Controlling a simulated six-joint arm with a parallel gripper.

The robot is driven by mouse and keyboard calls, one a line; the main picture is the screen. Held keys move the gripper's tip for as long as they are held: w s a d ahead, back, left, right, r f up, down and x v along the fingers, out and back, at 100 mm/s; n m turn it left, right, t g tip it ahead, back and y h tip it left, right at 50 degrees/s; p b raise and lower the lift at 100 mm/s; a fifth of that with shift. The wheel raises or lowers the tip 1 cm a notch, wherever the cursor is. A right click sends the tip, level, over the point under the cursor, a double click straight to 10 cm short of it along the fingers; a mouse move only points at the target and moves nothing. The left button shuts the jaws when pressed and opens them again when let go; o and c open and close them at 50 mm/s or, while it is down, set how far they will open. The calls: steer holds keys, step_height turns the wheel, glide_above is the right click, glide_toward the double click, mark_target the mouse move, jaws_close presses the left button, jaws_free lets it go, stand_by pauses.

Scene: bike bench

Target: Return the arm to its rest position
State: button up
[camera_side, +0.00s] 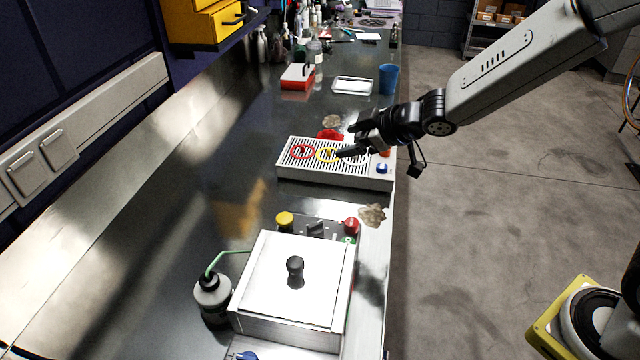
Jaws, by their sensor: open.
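My gripper (347,142) is at the end of my arm, which reaches in from the upper right. It hangs over the white slotted tray (335,180) near the right edge of the bench. The gripper is open, and I see nothing held in it. A red ring (302,152) and a yellow ring (327,155) lie on the tray's slotted top, to the left of my gripper. My gripper and wrist hide part of the tray's right side.
A white lidded box (290,290) with a black knob stands on the near bench, beside a squeeze bottle (211,298). A blue cup (388,79), a shallow tray (352,86) and a red-and-white box (298,77) stand farther back. Open floor (480,220) lies right of the bench.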

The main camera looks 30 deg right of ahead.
steer(key=s+d+f+m+g+h, duration=0.2)
steer(key=s+d+f+m+g, duration=0.1)
steer(key=s, duration=0.7)
steer(key=s+d+f+m+g+h, duration=0.2)
steer(key=s+d+f+m+g, duration=0.2)
steer(key=s, duration=0.5)
steer(key=shift+s+d+f+m, duration=0.2)
steer(key=shift+s+d+m, duration=0.2)
steer(key=shift+d+m, duration=0.5)
steer(key=shift+d, duration=0.2)
